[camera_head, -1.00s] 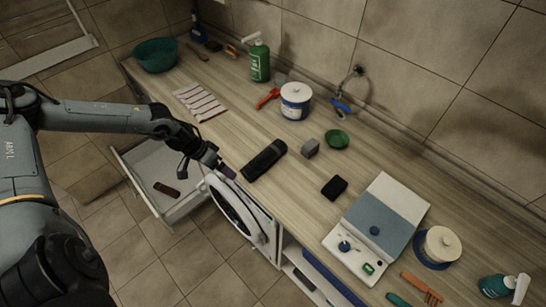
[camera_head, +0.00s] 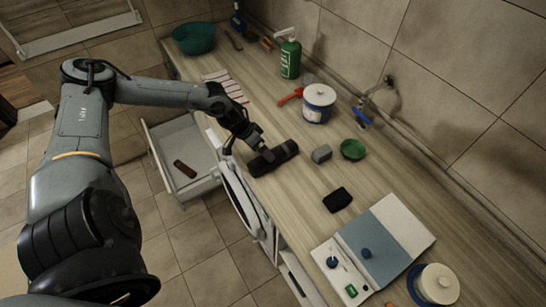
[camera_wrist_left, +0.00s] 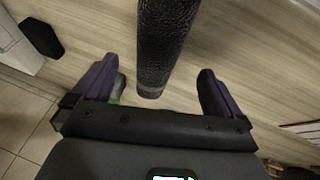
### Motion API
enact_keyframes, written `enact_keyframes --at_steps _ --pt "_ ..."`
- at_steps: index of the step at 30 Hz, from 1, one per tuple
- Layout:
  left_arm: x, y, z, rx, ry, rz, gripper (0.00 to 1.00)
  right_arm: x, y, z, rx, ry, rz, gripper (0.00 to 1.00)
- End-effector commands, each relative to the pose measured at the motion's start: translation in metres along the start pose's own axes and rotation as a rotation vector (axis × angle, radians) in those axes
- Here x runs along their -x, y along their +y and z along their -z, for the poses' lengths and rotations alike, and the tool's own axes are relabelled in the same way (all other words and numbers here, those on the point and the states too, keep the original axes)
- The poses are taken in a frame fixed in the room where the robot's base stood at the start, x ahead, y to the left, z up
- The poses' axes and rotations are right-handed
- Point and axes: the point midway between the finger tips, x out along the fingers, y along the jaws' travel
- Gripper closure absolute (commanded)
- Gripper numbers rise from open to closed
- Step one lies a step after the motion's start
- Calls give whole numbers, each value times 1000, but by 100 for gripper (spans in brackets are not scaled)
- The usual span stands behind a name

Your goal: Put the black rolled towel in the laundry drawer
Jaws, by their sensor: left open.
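The black rolled towel (camera_head: 286,151) lies on the wooden counter near its front edge. In the left wrist view the towel (camera_wrist_left: 167,40) is a dark textured roll lying lengthwise between the two spread fingers, with gaps at both sides. My left gripper (camera_head: 257,146) is open, over the towel's left part in the head view; the wrist view shows its fingers (camera_wrist_left: 157,82) wide apart. The laundry drawer (camera_head: 186,144) is pulled out below the counter at the left. A small dark brown item (camera_head: 184,169) lies in it. My right gripper is not in view.
A round white door (camera_head: 238,195) stands open below the counter, beside the drawer. Near the towel are a grey block (camera_head: 321,154), a green dish (camera_head: 352,149) and a black block (camera_head: 338,200). A striped cloth (camera_head: 224,84) and a white-blue canister (camera_head: 318,104) lie farther back.

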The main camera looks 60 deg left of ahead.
Motion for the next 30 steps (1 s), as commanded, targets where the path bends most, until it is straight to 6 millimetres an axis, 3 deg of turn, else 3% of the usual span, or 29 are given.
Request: enact_keyframes --at_steps 15,25,26,30 --pt "-46 2 2 2 1 -1 0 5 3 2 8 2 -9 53" --pt "-52 2 1 0 0 1 0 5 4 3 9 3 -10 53" --pt "-52 2 1 0 0 1 2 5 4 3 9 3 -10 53" --pt "-52 2 1 0 0 0 23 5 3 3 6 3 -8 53"
